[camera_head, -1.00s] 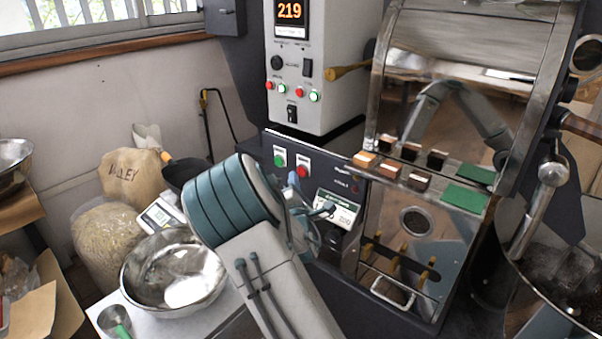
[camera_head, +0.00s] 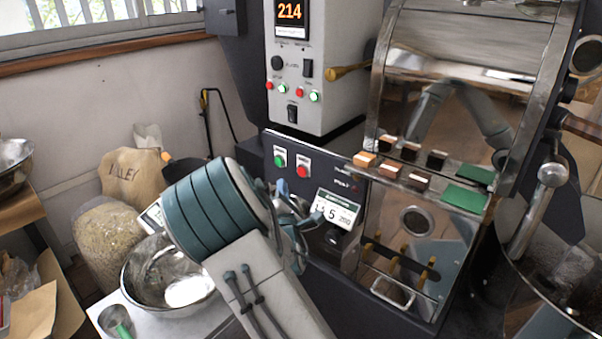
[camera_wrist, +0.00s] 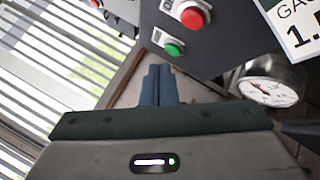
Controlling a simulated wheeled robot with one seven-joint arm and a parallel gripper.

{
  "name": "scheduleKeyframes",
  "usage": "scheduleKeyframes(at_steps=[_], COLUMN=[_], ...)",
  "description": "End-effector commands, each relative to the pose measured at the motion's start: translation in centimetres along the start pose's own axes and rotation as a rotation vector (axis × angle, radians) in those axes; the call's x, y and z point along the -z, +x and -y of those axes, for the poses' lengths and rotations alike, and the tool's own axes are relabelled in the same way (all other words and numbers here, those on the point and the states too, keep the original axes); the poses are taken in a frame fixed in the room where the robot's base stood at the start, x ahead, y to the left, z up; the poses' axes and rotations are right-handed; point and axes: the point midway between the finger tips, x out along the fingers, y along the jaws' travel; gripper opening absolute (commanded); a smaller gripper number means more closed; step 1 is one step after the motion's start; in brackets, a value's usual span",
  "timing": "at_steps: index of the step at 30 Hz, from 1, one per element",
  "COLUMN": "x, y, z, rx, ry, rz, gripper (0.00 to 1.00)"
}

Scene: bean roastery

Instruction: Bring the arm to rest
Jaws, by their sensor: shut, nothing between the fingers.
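My gripper (camera_wrist: 160,86) shows in the wrist view with its two blue-grey fingers side by side, shut and empty. In the head view my arm's teal-banded end stands in front of the roaster's dark base, left of the gas card. The gripper itself is mostly hidden behind that arm link there. In the wrist view the fingers point toward the dark panel with a red button (camera_wrist: 192,16) and a green button (camera_wrist: 174,48). No contact with the panel shows.
A steel bowl (camera_head: 140,272) stands close left of my arm, with a sack (camera_head: 133,178) behind. A gas card (camera_head: 338,208) and the roaster's steel front (camera_head: 420,290) lie to the right. A pressure gauge (camera_wrist: 270,92) is near the fingers.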

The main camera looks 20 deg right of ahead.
Motion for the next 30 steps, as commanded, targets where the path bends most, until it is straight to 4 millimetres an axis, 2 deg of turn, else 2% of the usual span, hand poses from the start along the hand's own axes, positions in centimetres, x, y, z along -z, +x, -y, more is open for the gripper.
scheduleKeyframes(at_steps=[5, 8, 12, 16, 23, 30], x=[-0.2, -1.0, -3.0, -4.6, -6.9, -10.2], y=[0.1, 0.3, 0.3, -0.6, -4.3, -10.2], z=[0.0, -0.1, -0.5, -1.2, -4.7, -10.4], rx=[0.008, 0.058, 0.223, 0.423, 0.765, 1.108], ry=[0.010, 0.078, 0.310, 0.591, 1.023, 1.345], rz=[-0.001, -0.007, -0.030, -0.047, -0.042, 0.042], gripper=[0.00, 0.00, 0.00, 0.00, 0.00, 0.00])
